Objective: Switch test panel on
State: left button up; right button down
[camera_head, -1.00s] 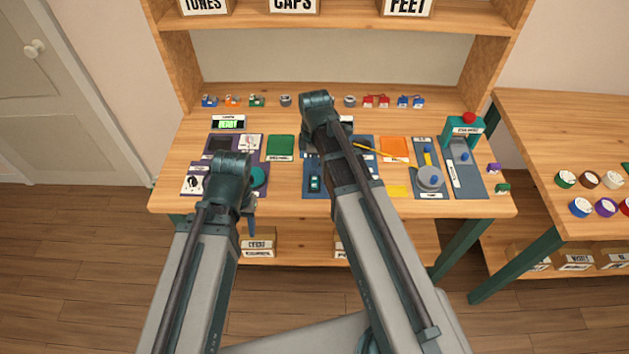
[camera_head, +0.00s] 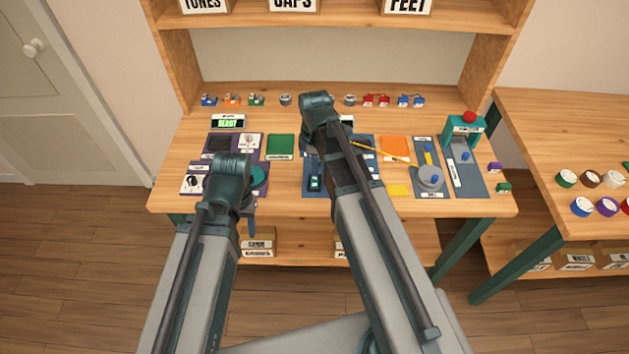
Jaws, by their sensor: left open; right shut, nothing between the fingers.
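The test panel appears to be the purple panel (camera_head: 264,146) at the left of the bench. It has a dark square, a white dial plate (camera_head: 250,141) and a black knob on a white plate (camera_head: 193,182). A display (camera_head: 228,123) behind it glows green and seems to read READY. A teal round part (camera_head: 259,178) shows at the panel's right side. My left arm covers the panel's front middle and its gripper is hidden. A small dark piece below that arm is unclear. My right arm reaches over the bench's middle and hides its gripper.
A blue panel (camera_head: 312,163) lies partly under my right arm. Right of it are an orange pad (camera_head: 395,147), a grey round device (camera_head: 430,177) and a teal press (camera_head: 465,130) with a red top. Small coloured parts line the back. A side table (camera_head: 540,130) stands right.

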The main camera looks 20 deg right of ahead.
aim_at(313, 178)
jog(key=shift+f+b, duration=0.65)
jog(key=shift+f, duration=0.05)
jog(key=shift+r, duration=0.15)
notch_tip(313, 178, up, 7)
jog(key=p, duration=0.7)
dwell(0.5)
jog(key=shift+s+a, duration=0.3)
jog(key=s+a+m+h, duration=0.1)
jog(key=s+a+m, duration=0.9)
jog(key=s, duration=0.3)
jog(key=shift+s+m, duration=0.35)
jog(key=shift+m, duration=0.15)
